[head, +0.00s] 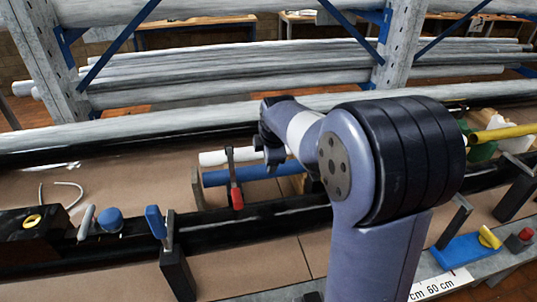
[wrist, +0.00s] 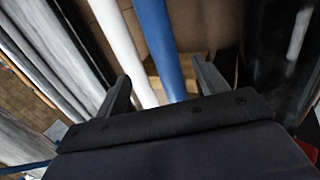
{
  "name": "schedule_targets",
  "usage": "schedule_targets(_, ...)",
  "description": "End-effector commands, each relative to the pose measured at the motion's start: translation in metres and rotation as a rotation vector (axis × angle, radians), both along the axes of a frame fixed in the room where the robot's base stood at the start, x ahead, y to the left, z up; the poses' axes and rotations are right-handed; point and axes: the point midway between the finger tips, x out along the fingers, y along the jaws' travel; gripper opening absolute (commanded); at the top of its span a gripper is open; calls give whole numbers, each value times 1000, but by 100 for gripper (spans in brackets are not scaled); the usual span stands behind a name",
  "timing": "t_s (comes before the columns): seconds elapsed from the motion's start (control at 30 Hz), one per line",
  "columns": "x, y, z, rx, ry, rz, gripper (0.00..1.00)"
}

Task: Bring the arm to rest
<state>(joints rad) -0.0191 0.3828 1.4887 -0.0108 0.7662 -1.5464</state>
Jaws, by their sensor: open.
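My arm rises in the middle of the head view and reaches away over the bench. My gripper (wrist: 162,92) shows in the wrist view with its two fingers apart and nothing between them that it holds. In the head view my gripper (head: 272,150) is small, dark and partly hidden behind my own arm. It is above or near a white tube (head: 226,156) and a blue tube (head: 246,174). The white tube (wrist: 117,40) and the blue tube (wrist: 158,45) run side by side beyond the fingers in the wrist view. I cannot tell the exact gap to them.
A clamp with a red tip (head: 237,198) stands by the tubes. Blue-handled (head: 156,222) and other tools stand at the left front. A rack with long grey pipes (head: 250,65) fills the back. Green and yellow items (head: 503,132) lie at the right.

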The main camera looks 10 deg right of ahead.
Motion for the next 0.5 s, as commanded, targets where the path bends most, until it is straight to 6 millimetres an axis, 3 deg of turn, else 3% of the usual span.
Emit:
schedule_targets(0.27, 4, 0, -7, 0, 1, 0, 68)
schedule_targets(0.5, 21, 0, -39, 0, 4, 0, 68)
